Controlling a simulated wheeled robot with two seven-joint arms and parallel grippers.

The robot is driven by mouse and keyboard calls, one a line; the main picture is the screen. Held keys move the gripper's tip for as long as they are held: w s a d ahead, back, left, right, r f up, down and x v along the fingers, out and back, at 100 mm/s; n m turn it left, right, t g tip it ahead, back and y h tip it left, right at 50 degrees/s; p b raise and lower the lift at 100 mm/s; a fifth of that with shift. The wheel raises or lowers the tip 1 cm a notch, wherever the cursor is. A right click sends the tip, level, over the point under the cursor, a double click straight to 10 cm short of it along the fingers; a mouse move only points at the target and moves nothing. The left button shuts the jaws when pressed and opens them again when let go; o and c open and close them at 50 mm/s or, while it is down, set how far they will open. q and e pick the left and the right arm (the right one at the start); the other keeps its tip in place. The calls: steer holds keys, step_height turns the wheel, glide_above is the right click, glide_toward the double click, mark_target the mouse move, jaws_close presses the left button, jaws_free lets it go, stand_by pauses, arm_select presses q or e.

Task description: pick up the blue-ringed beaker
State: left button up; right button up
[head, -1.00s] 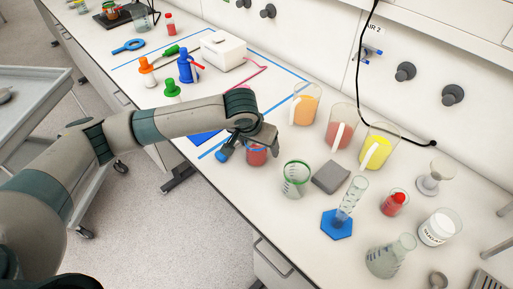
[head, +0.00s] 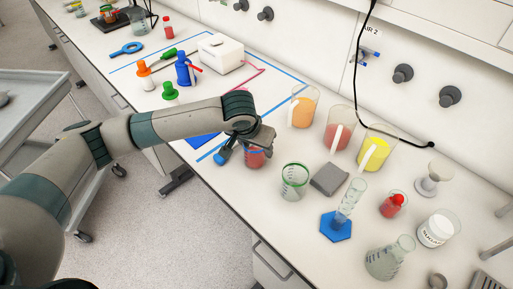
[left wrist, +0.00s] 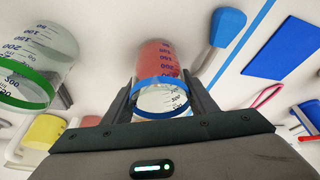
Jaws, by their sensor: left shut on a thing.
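The blue-ringed beaker (head: 255,158) holds red liquid and stands near the front edge of the bench, partly hidden by my left gripper (head: 251,146) in the head view. In the left wrist view the beaker (left wrist: 159,85) shows its blue ring, with the fingers of my left gripper (left wrist: 160,100) on both sides of it. The left gripper is shut on the beaker. I cannot tell whether its base is clear of the bench. My right gripper is in neither view.
A green-ringed beaker (head: 294,181) stands close to the right, also in the left wrist view (left wrist: 30,75). A grey block (head: 329,179) and a blue-footed cylinder (head: 337,224) are further right. Jugs of orange (head: 302,108), red (head: 339,130) and yellow (head: 373,152) liquid stand behind.

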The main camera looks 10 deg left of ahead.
arm_select(q)
steer(key=shift+r, duration=0.2)
step_height(320, 180, up, 9)
steer(key=b, duration=0.2)
steer(key=shift+r, duration=0.2)
stand_by(0.7)
steer(key=shift+a, duration=0.1)
stand_by(0.6)
